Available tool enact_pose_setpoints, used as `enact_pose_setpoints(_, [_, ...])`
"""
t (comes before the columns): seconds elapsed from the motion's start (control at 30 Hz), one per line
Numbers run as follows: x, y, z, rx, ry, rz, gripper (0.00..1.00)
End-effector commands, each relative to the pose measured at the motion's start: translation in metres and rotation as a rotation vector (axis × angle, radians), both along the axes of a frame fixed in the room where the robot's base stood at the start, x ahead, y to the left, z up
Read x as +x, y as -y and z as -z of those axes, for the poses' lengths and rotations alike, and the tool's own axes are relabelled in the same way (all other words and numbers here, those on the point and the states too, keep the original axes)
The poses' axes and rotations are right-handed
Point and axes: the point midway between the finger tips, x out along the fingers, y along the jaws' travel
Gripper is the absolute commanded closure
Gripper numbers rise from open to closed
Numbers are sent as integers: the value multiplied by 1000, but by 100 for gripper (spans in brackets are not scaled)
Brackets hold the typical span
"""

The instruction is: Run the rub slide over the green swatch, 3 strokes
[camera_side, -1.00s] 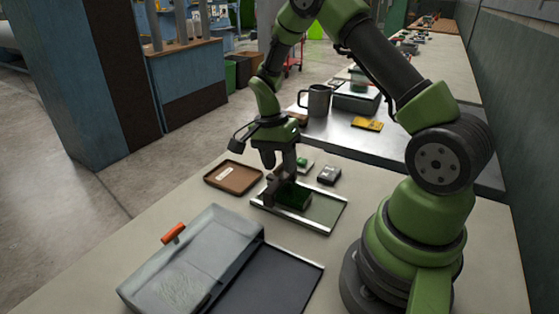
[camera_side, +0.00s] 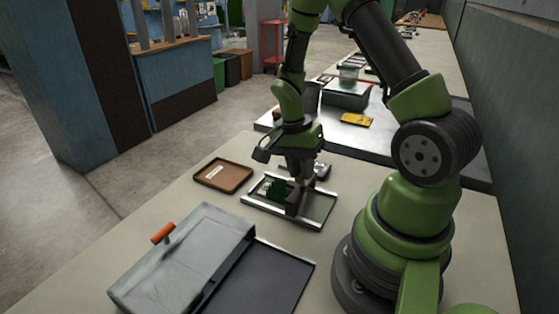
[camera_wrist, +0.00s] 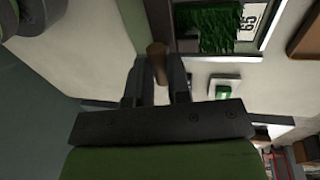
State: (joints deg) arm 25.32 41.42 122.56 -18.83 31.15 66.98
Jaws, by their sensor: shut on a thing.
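My gripper (camera_side: 298,178) points down and is shut on the rub slide (camera_side: 295,203), a dark grey block. In the wrist view my fingers (camera_wrist: 156,88) close around the slide's brown rounded handle (camera_wrist: 157,60). The green swatch (camera_side: 276,190) is a patch of turf in a metal-railed tray (camera_side: 282,219). The slide stands at the swatch's right side and hides part of it; I cannot tell whether it touches the turf. The swatch also shows in the wrist view (camera_wrist: 208,28), beside a numbered card (camera_wrist: 249,20).
A brown tray (camera_side: 223,175) lies left of the railed tray. A grey case with an orange handle (camera_side: 180,260) and a dark panel (camera_side: 262,280) lie in front. A yellow item (camera_side: 356,120) lies on the bench behind.

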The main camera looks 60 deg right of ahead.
Motion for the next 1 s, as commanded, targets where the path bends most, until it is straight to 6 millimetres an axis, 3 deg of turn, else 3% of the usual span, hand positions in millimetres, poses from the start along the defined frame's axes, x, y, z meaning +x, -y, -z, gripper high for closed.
enact_pose_setpoints(0.1, [-24, 3, 0, -3, 2, 1, 100])
enact_pose_setpoints(0.23, [-41, 2, 0, -3, 5, 0, 100])
enact_pose_setpoints(0.63, [-50, 1, 0, 2, -2, 1, 100])
enact_pose_setpoints(0.67, [-50, 0, 0, 3, -3, 2, 78])
enact_pose_setpoints(0.77, [-50, 0, 0, 3, -3, 2, 57])
enact_pose_setpoints(1.0, [-48, 0, 0, 1, 2, 0, 57])
